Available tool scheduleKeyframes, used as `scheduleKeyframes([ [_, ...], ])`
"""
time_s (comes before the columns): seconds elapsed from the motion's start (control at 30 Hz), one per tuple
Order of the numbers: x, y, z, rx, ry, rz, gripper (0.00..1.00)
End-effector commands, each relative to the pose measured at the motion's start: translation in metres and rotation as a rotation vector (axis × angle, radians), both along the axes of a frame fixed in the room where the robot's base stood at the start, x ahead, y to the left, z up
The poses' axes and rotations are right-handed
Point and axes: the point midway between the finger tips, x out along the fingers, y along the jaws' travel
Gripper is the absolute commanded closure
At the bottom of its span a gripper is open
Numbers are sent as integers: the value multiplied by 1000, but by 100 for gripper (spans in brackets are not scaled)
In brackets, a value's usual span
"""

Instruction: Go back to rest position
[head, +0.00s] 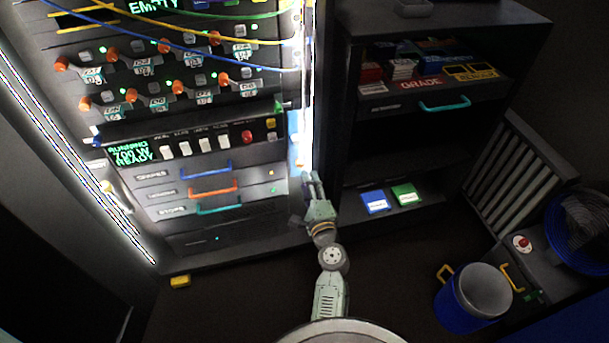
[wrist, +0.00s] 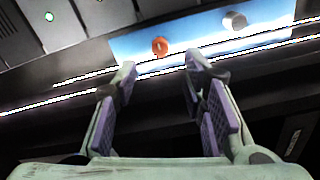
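My gripper (head: 314,180) is in the middle of the head view, reaching up from the bottom edge, in front of the right edge of the lit rack panel (head: 215,165). In the wrist view my gripper (wrist: 160,85) shows its two purple-padded fingers apart, with nothing between them. Beyond the fingertips is a light blue plate (wrist: 200,36) with an orange-red knob (wrist: 160,46) and a grey knob (wrist: 234,20). The fingers appear apart from both knobs. No marked rest position shows.
A dark shelf unit (head: 430,140) stands right of my arm, with a blue box (head: 374,201) and a green box (head: 406,194) low inside. A blue bin (head: 463,306) stands on the floor at lower right. A yellow object (head: 180,281) lies at lower left. Cables cross the panel's top.

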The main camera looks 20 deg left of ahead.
Motion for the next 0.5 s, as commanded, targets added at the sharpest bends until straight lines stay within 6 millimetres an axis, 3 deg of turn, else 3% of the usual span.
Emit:
scheduleKeyframes([
  [0.13, -10, -6, 0, 0, 0, 0, 62],
  [0.5, -10, -7, 1, 1, -1, 1, 62],
])
